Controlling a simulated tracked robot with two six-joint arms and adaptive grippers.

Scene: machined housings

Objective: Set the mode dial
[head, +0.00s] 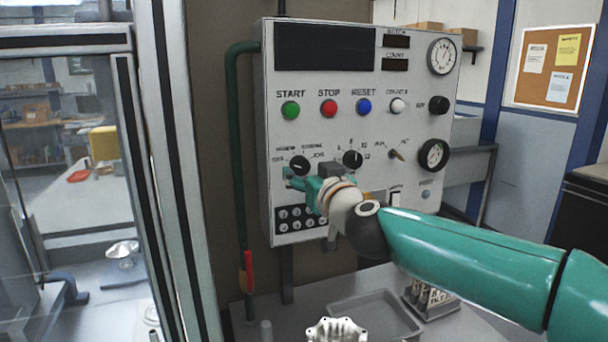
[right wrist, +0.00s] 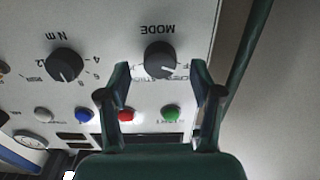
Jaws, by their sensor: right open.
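The mode dial (head: 299,165) is a round black knob on the grey control panel (head: 330,210). In the right wrist view, where the panel appears upside down, the mode dial (right wrist: 160,60) sits under the word MODE, with a pale pointer mark towards its lower right. My right gripper (head: 288,177) is just below and in front of the dial in the head view. In the right wrist view the gripper (right wrist: 160,72) is open and empty, its fingertips spread to either side of the dial with a gap. Contact with the panel cannot be told. My left gripper is out of view.
A second black dial (head: 352,159), marked N m in the right wrist view (right wrist: 65,65), is beside the mode dial. Green (head: 290,110), red (head: 329,108) and blue (head: 364,105) buttons sit above. A green pipe (head: 238,150) runs down the panel's left. A grey tray (head: 345,304) lies below.

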